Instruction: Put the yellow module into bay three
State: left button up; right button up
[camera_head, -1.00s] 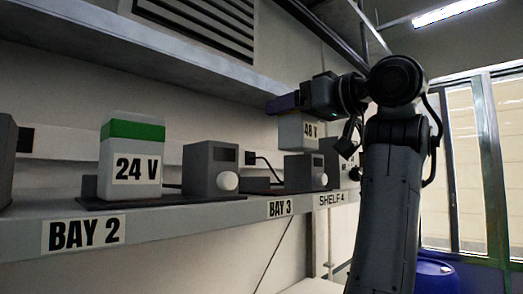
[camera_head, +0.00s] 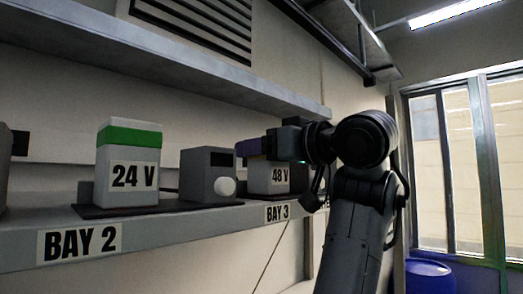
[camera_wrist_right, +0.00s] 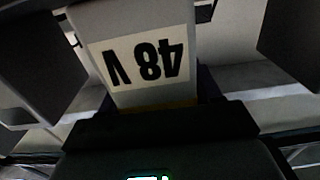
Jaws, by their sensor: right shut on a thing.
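The module marked 48 V (camera_head: 268,180) is a pale block, low over the shelf just above the BAY 3 label (camera_head: 277,213). I cannot tell whether it touches the shelf. My right gripper (camera_head: 256,147) is shut on its top and hides most of the upper part. In the right wrist view the same module (camera_wrist_right: 105,22) sits between the fingers, its label upside down. A thin yellowish strip shows beside the label at the gripper. My left gripper is not in view.
A 24 V module (camera_head: 128,170) with a green band stands at bay two. A grey box with a round white knob (camera_head: 209,174) stands just left of the held module. An upper shelf (camera_head: 190,75) runs overhead. A blue barrel (camera_head: 428,276) stands at lower right.

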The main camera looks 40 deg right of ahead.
jog(key=shift+f, duration=0.1)
jog(key=o, duration=1.2)
